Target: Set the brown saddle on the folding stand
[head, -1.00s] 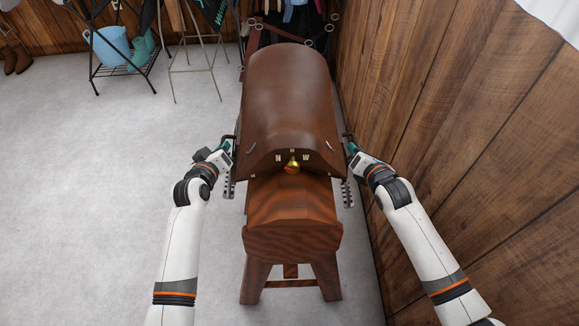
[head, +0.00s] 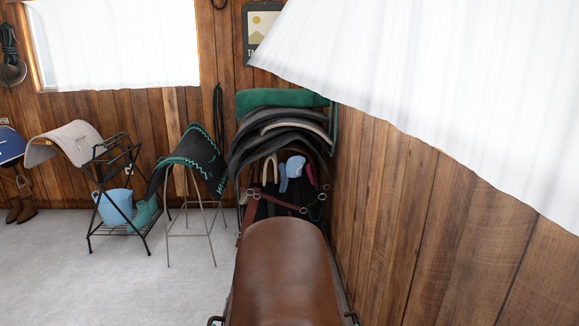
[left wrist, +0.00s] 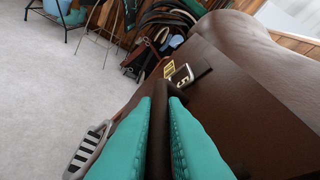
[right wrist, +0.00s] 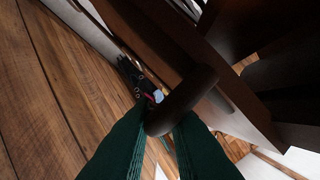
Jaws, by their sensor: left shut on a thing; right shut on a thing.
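The brown saddle (head: 280,270) is at the bottom centre of the head view, its near end cut off by the frame. Its brown side also shows in the left wrist view (left wrist: 240,115). My left gripper (left wrist: 160,110) is shut on a dark handle at the saddle's side. My right gripper (right wrist: 162,125) is shut on a dark rounded handle (right wrist: 190,92) at the other side. A black folding stand (head: 119,237) with crossed legs is at left, its top bare. I cannot tell whether the saddle touches the wooden horse, which is out of the head view.
A rack with stacked pads (head: 280,135) is straight ahead. The wooden wall (head: 400,210) is close at right. Floor (head: 60,270) at left is clear.

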